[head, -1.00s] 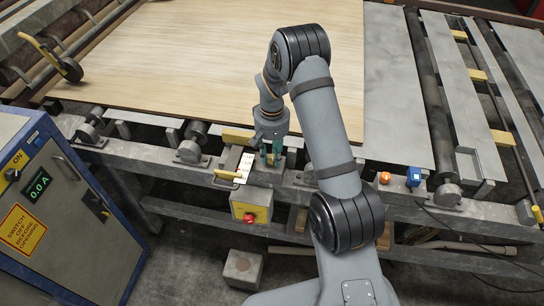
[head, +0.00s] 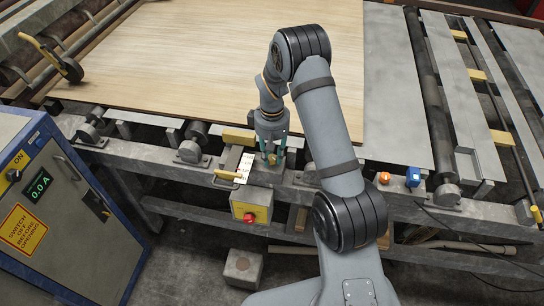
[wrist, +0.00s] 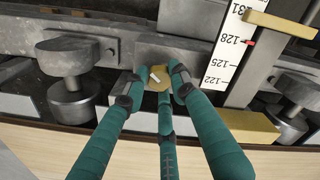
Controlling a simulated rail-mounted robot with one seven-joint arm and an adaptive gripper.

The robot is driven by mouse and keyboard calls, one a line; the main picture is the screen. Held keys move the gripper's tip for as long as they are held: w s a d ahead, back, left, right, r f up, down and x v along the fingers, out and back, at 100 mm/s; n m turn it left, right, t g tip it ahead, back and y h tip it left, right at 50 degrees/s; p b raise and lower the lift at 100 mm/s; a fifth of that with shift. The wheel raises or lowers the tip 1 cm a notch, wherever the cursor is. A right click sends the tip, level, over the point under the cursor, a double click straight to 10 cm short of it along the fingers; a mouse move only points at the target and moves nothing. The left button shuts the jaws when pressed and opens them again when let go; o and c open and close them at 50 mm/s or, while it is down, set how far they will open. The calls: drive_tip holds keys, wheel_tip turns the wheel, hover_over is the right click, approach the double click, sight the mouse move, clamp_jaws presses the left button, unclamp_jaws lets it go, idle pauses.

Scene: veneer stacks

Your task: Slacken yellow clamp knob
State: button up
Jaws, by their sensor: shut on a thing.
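The yellow clamp knob (wrist: 163,77) is a small round disc with a pale bar across its face, mid-picture in the wrist view. My gripper (wrist: 155,86) has three teal fingers with dark tip joints, closed around the knob. Two tips press near its left and right sides, and the third finger comes up from below. In the head view my gripper (head: 272,160) points down at the machine's front rail, with the knob (head: 272,161) small and partly hidden between the fingers.
A white scale (wrist: 230,50) with a red pointer near 128 lies beside the knob. A yellow bar handle (head: 228,176) and a yellow box with a red button (head: 250,214) are close by. A veneer sheet (head: 190,60) lies behind; a control cabinet (head: 70,215) stands left.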

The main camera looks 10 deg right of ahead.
drive_tip(key=n, duration=0.3)
drive_tip(key=shift+n, duration=0.3)
drive_tip(key=n+p, duration=0.1)
drive_tip(key=n, duration=0.2)
idle(0.4)
drive_tip(key=shift+n, duration=1.9)
drive_tip(key=shift+p, duration=0.3)
